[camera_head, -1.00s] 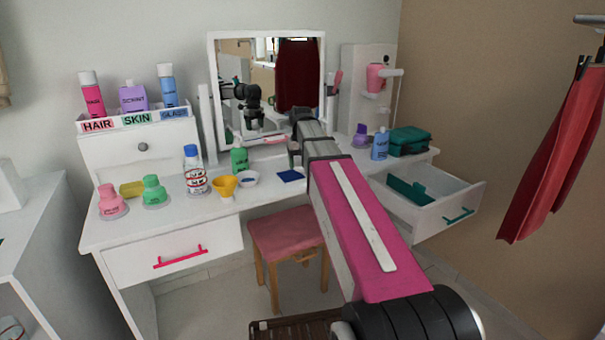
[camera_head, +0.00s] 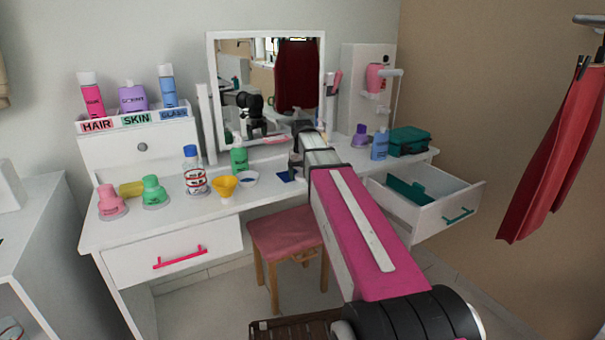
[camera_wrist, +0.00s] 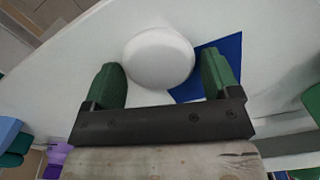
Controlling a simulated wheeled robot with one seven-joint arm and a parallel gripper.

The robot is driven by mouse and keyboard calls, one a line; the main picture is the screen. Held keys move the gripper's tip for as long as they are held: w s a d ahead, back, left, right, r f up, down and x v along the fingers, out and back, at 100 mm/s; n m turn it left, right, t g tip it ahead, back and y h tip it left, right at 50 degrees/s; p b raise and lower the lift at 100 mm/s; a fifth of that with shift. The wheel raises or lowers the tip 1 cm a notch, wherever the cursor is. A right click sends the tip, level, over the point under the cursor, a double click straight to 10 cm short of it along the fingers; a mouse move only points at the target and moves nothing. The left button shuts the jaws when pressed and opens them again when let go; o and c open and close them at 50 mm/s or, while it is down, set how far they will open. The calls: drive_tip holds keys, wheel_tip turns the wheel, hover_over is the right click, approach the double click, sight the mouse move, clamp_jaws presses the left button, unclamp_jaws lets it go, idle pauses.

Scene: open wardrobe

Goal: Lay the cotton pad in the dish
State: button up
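A thick white round pad, which I take as the cotton pad (camera_wrist: 158,58), shows in the wrist view on the white tabletop, overlapping the edge of a blue square (camera_wrist: 218,62). My gripper (camera_wrist: 162,78) has its green fingers spread, one on each side of the pad; I see no clear grip on it. In the head view my gripper (camera_head: 296,166) is low over the table beside the blue square (camera_head: 285,175), and my arm hides the pad. The small dish (camera_head: 248,179), white with blue inside, lies left of the blue square.
A yellow cup (camera_head: 224,186) stands close left of the dish, a green bottle (camera_head: 239,161) behind it. The mirror (camera_head: 268,90) rises behind my gripper. A blue bottle (camera_head: 380,146) and teal case (camera_head: 409,141) stand right. The right drawer (camera_head: 445,208) is open.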

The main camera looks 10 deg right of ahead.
drive_tip(key=shift+o, duration=0.2)
wheel_tip(320, 180, up, 12)
idle(0.8)
drive_tip(key=shift+r, duration=0.1)
